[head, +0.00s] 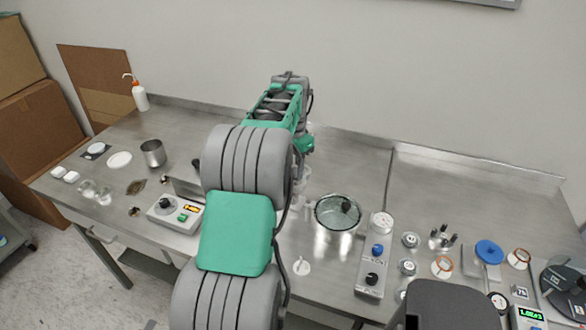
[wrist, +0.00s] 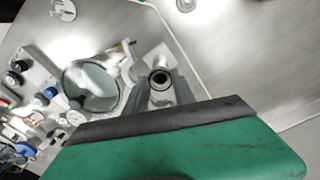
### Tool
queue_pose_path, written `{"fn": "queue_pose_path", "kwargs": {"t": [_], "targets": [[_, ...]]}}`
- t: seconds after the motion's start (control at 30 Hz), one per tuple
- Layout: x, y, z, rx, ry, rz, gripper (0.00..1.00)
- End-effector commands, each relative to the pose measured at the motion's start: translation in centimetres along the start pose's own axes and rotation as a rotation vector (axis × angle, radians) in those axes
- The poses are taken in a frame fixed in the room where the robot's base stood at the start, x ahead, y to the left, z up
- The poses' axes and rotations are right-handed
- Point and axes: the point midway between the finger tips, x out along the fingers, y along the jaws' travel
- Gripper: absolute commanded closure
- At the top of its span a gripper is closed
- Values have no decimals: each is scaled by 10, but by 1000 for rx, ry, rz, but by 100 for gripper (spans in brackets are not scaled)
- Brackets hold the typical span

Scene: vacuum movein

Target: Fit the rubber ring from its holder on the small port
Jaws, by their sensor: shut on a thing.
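In the wrist view my gripper (wrist: 160,90) is shut on the small dark rubber ring (wrist: 160,76), which sits between the grey fingertips. A pale round part shows inside and below the ring; I cannot tell whether the ring is around it or only in front of it. A pale square piece (wrist: 154,56) lies just beyond the fingertips. The round glass-lidded vessel (wrist: 92,86) is left of the fingers, and it also stands right of my arm in the head view (head: 338,212). The small port and the ring's holder cannot be told apart clearly. In the head view my arm hides most of the gripper.
A grey control box with a gauge (head: 375,255) stands right of the vessel. Further right are several small parts and a blue disc (head: 489,251). A metal cup (head: 153,153) and another control box (head: 175,213) are left of my arm. The back right bench is clear.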

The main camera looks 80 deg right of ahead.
Motion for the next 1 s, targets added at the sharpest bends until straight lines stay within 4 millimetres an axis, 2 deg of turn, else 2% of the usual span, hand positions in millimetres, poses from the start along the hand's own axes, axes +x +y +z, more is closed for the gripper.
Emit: {"fn": "queue_pose_path", "kwargs": {"t": [0.97,1.0], "targets": [[10,0,0,0,-2,2,98],[10,0,0,0,-3,2,68]]}}
